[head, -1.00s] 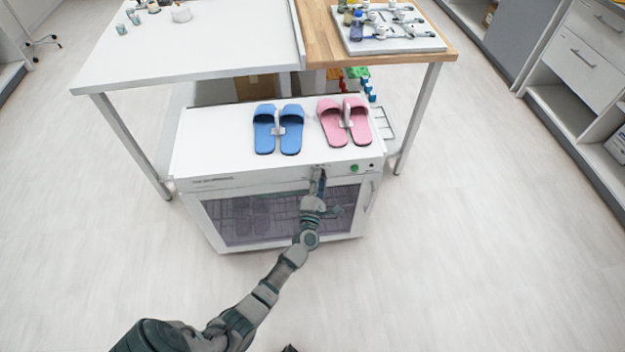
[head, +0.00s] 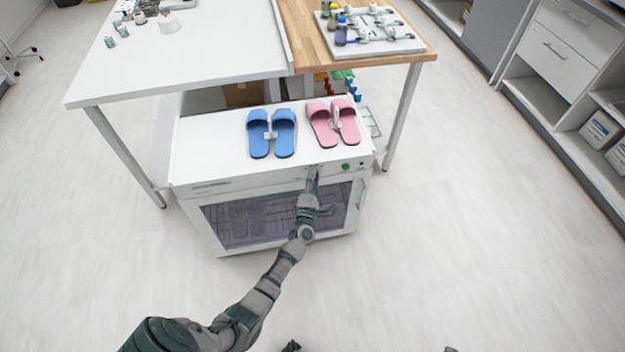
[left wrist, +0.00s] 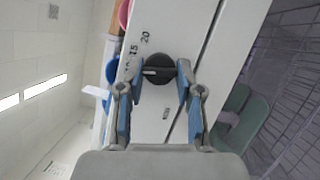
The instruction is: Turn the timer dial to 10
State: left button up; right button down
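The timer dial (left wrist: 158,70) is a round black knob with a pale pointer mark on its left part, seen in the left wrist view. Printed numbers, 15 and 20 among them, stand to its upper left. It sits on the front panel of a white cabinet (head: 213,187) with a dark glass door. My left gripper (head: 313,172) is at that panel and hides the dial in the head view. In the left wrist view its fingers (left wrist: 159,72) stand open on both sides of the dial, with narrow gaps.
Blue slippers (head: 258,136) and pink slippers (head: 321,126) lie on the cabinet top. A green button (head: 346,167) is right of the dial area. A white table (head: 200,62) stands behind, with a tray (head: 405,44) on its wooden part. Floor is clear at right.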

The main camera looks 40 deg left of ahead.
pick_arm(q)
jog(key=o, duration=0.4)
jog(key=shift+d+f, duration=0.3)
jog(key=shift+f, duration=0.1)
jog(key=shift+r, duration=0.15)
jog(key=v, duration=1.2)
jog(key=shift+r, duration=0.1)
